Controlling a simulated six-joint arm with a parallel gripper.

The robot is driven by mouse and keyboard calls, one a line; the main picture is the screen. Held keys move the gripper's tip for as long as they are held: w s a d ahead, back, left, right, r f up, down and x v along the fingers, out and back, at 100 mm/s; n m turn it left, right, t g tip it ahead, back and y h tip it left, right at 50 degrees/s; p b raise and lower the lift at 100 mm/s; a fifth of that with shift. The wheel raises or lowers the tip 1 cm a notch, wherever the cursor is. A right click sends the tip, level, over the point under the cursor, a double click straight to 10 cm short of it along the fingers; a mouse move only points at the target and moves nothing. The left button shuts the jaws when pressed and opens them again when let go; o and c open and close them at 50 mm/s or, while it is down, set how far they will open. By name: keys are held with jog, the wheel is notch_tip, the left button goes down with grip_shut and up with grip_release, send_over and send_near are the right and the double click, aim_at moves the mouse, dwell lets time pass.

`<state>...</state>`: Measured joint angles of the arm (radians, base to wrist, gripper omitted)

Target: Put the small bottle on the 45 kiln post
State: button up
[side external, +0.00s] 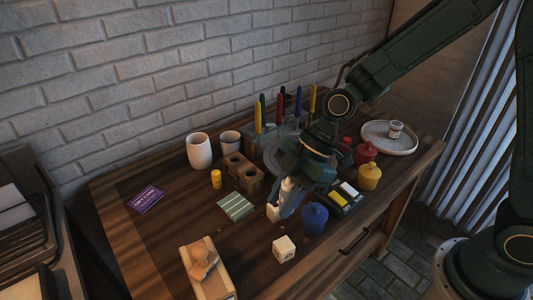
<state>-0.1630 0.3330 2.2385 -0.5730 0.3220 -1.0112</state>
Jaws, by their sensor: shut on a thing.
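My gripper (286,203) points down over the front middle of the table and is shut on a small white bottle (287,187). The dark fingers and wrist hide part of the bottle. A pale block (272,212) is just below and left of the bottle; I cannot tell whether they touch. A cream cube (284,249) with a small dark mark on its face stands in front of my gripper, apart from it. The mark is too small to read, so I cannot tell which block is the 45 kiln post.
A blue jar (314,218) stands close right of my gripper, with a paint tray (346,197) behind it. Yellow (369,177) and red (365,153) jars stand further right. A brick (243,173), green striped tile (236,207) and wooden tray (211,283) lie left. Table is clear around the cube.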

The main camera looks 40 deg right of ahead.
send_over(281, 246)
notch_tip(281, 246, down, 8)
jog(key=shift+f, duration=0.25)
jog(key=shift+f, duration=1.85)
jog(key=shift+f, duration=0.15)
jog(key=o, duration=1)
jog(key=shift+c, duration=0.2)
jog(key=v, duration=1.2)
jog(key=shift+w, duration=0.1)
